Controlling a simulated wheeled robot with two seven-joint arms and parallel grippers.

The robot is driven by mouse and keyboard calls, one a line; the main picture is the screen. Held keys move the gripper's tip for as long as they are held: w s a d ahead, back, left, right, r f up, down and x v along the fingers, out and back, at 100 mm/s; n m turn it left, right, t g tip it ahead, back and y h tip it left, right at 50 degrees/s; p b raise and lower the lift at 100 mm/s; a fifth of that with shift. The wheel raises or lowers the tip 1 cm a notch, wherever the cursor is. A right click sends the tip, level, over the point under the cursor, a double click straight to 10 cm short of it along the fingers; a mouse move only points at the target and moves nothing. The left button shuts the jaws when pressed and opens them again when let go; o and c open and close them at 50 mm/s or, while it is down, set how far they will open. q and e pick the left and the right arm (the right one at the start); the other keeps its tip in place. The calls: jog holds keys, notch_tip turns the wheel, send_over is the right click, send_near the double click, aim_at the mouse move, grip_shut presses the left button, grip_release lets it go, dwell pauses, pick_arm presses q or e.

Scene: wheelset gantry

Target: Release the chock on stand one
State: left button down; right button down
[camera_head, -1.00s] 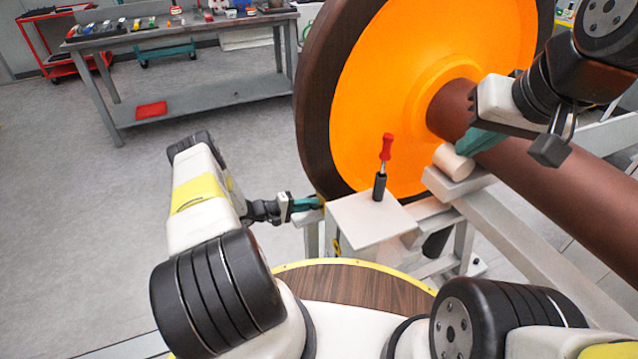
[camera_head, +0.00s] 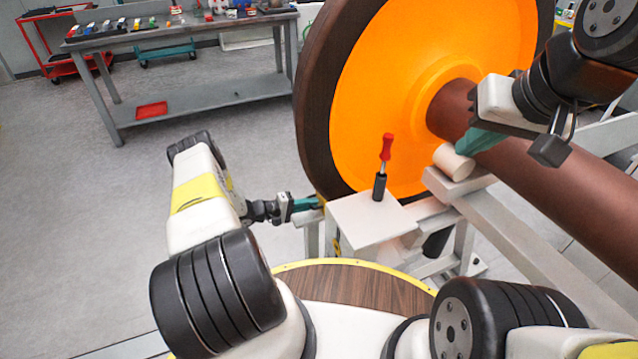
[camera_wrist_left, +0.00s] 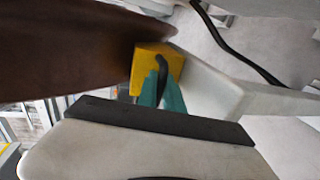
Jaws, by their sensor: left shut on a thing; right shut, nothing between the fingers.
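In the left wrist view a yellow chock (camera_wrist_left: 158,65) sits against the dark rim of the wheel, beside a pale beam of the stand. A dark curved handle stands on it. My left gripper (camera_wrist_left: 162,92) has its teal fingers shut on this handle. In the head view my left gripper (camera_head: 306,203) reaches in at the stand's left side, below the wheel (camera_head: 312,110); the chock is mostly hidden there. My right gripper (camera_head: 478,142) is shut and empty, close above the brown axle (camera_head: 560,190) and a pale roller (camera_head: 453,162). I cannot tell whether it touches them.
Pale stand beams (camera_head: 520,240) run to the lower right. A grey workbench (camera_head: 200,99) stands at the back left. The floor between is clear.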

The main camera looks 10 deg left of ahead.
dwell(0.4)
pick_arm(q)
jog(key=v, duration=0.3)
jog(key=f+v, duration=0.1)
jog(key=v, duration=0.2)
jog(key=shift+s+a+f, duration=0.15)
jog(key=shift+a+f, duration=0.05)
jog(key=shift+a, duration=0.05)
jog(key=c, duration=1.5)
grip_release()
jog(key=shift+a, duration=0.1)
jog(key=v, duration=0.7)
jog(key=shift+s+a, duration=0.25)
jog(key=shift+a, duration=0.05)
jog(key=shift+a, duration=0.1)
